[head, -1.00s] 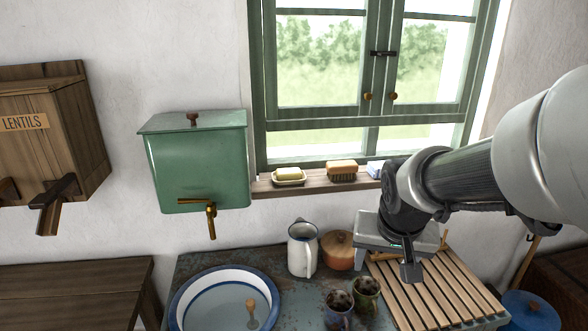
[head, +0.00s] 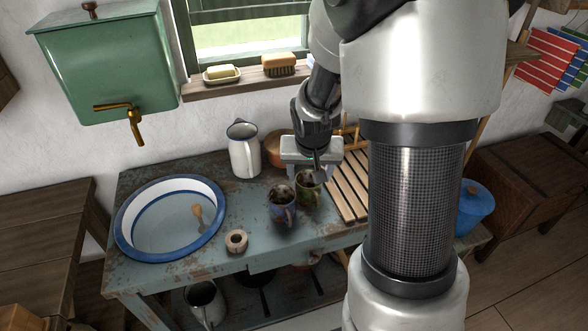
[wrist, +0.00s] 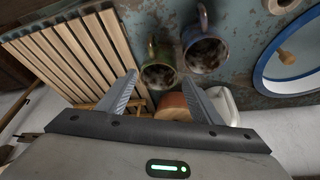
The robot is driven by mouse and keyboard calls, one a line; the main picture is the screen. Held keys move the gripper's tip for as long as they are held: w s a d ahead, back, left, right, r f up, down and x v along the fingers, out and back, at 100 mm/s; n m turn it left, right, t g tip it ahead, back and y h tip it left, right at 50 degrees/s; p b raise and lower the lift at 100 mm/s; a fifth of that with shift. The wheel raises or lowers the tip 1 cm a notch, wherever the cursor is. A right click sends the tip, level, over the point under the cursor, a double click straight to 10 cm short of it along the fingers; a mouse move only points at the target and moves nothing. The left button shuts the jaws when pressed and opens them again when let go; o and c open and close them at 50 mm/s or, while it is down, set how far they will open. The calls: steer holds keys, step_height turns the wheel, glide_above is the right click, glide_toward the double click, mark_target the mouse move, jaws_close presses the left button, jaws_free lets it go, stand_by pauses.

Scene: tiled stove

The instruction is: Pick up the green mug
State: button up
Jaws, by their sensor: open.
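The green mug (head: 307,194) stands upright on the worn table, between the blue mug and the slatted rack. It holds something dark, and my gripper partly covers it in the head view. In the wrist view the green mug (wrist: 158,76) lies ahead of the space between my fingertips, with its handle pointing to the picture's top. My gripper (head: 305,174) is open and empty, pointing down close above the mug. In the wrist view my gripper (wrist: 161,80) has both fingers apart. I cannot tell whether they overlap the mug's height.
The blue mug (head: 282,210) stands close beside the green one. A white jug (head: 243,150) and a brown lidded pot (head: 277,148) stand behind. The slatted rack (head: 348,187) is to the right. A basin (head: 128,235) and a small wooden ring (head: 236,241) are left.

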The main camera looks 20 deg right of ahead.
mark_target(309, 182)
steer(key=b+x, duration=0.1)
steer(key=x, duration=0.6)
steer(key=shift+w+d+f, duration=0.1)
steer(key=shift+w+f, duration=0.05)
steer(key=shift+w, duration=0.1)
steer(key=c, duration=0.8)
